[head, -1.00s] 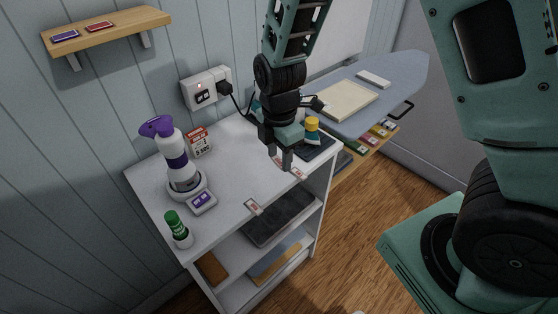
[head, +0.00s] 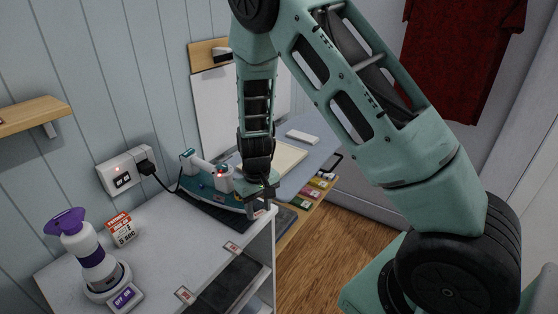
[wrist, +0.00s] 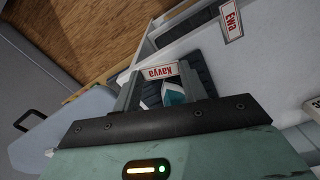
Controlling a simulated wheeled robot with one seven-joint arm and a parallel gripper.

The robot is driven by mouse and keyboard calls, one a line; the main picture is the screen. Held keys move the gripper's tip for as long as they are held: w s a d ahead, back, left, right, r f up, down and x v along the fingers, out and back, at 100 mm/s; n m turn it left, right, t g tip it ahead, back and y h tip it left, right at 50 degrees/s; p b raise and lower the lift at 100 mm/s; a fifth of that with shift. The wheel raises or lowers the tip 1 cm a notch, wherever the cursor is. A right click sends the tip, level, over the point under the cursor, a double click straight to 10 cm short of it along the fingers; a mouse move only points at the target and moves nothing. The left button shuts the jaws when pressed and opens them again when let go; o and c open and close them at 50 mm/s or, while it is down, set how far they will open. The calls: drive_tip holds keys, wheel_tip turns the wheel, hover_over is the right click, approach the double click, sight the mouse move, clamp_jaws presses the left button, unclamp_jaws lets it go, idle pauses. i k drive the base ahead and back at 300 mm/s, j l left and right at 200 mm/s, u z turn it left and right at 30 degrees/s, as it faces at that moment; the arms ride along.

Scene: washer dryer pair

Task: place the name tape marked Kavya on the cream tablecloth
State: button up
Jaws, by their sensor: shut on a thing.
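My gripper (head: 262,205) is shut on the name tape marked Kavya, a small white strip with red letters that shows between the fingertips in the wrist view (wrist: 161,72). In the head view it is near the right end of the white shelf top, in front of the iron. The cream tablecloth (head: 288,156) lies folded flat on the blue-grey ironing board (head: 314,153), beyond and to the right of my gripper. My arm hides part of its left side. I cannot make out the tablecloth in the wrist view.
A tape marked Ewa (wrist: 231,20) lies on the shelf top (head: 165,250); another tape (head: 184,294) is by its front edge. The teal and white iron (head: 215,182) stands close behind my gripper. A white block (head: 302,136) sits beyond the tablecloth. Coloured packets (head: 314,190) lie below the board.

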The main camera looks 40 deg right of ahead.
sight(277, 156)
drive_tip(key=i+l, duration=0.1)
drive_tip(key=l, duration=0.25)
drive_tip(key=i+l, duration=0.1)
drive_tip(key=l, duration=0.65)
drive_tip(key=i+l, duration=0.15)
drive_tip(key=l, duration=0.25)
drive_tip(key=i+l, duration=0.15)
drive_tip(key=i, duration=0.15)
drive_tip(key=i+l, duration=0.15)
drive_tip(key=i, duration=0.2)
